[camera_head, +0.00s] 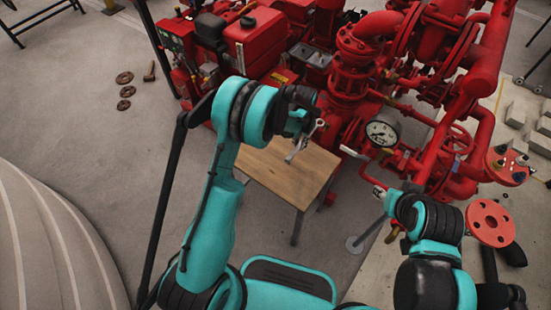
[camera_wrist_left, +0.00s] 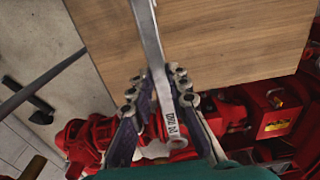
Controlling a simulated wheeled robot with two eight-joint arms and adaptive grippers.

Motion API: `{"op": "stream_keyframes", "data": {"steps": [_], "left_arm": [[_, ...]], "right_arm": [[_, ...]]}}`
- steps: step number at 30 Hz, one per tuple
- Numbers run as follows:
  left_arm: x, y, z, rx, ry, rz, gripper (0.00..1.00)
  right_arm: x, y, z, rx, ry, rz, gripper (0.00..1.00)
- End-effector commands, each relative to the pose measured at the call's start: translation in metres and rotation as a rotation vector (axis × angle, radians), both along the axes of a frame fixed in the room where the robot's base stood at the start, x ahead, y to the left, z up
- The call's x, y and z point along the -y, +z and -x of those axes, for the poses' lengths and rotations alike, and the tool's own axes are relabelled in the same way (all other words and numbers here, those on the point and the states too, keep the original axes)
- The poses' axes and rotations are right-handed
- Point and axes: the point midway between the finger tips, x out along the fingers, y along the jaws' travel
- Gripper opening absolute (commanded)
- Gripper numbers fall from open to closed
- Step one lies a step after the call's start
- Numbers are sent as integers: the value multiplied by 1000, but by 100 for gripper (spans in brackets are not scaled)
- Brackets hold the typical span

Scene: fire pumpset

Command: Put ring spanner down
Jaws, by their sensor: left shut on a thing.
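The ring spanner (camera_head: 299,147) is a silver metal tool in my left gripper (camera_head: 306,122). In the left wrist view the spanner (camera_wrist_left: 149,38) runs up from between the fingers (camera_wrist_left: 157,94), which are closed around its shank on both sides. Its upper end leaves the frame. A small wooden-topped table (camera_head: 284,181) lies below the spanner, and its bare top (camera_wrist_left: 235,40) fills the upper right of the left wrist view. I cannot tell whether the spanner touches the top. My right gripper (camera_head: 381,192) is small near the red pipes; its jaws are unclear.
The red pumpset (camera_head: 350,75) with pipes and a round gauge (camera_head: 382,132) stands close behind and right of the table. A red flange (camera_head: 490,222) is beside my right arm. Small discs (camera_head: 125,91) and a hammer (camera_head: 150,71) lie on the floor at left. The tabletop is otherwise clear.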

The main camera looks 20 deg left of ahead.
Motion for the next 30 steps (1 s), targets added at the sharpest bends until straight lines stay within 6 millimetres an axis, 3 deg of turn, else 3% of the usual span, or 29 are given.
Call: {"op": "stream_keyframes", "data": {"steps": [9,13,19,26,30], "left_arm": [[-72,-48,23,0,7,-1,0],[-92,-59,29,0,6,0,0],[-102,-67,33,0,2,0,0],[-102,-101,32,0,3,-1,0],[-102,-104,33,0,3,-1,0]], "right_arm": [[0,-31,0,0,0,0,40],[0,-38,0,0,0,0,40],[0,-42,0,0,0,0,40],[0,-61,0,0,0,0,40],[0,-62,0,0,0,0,40]]}}
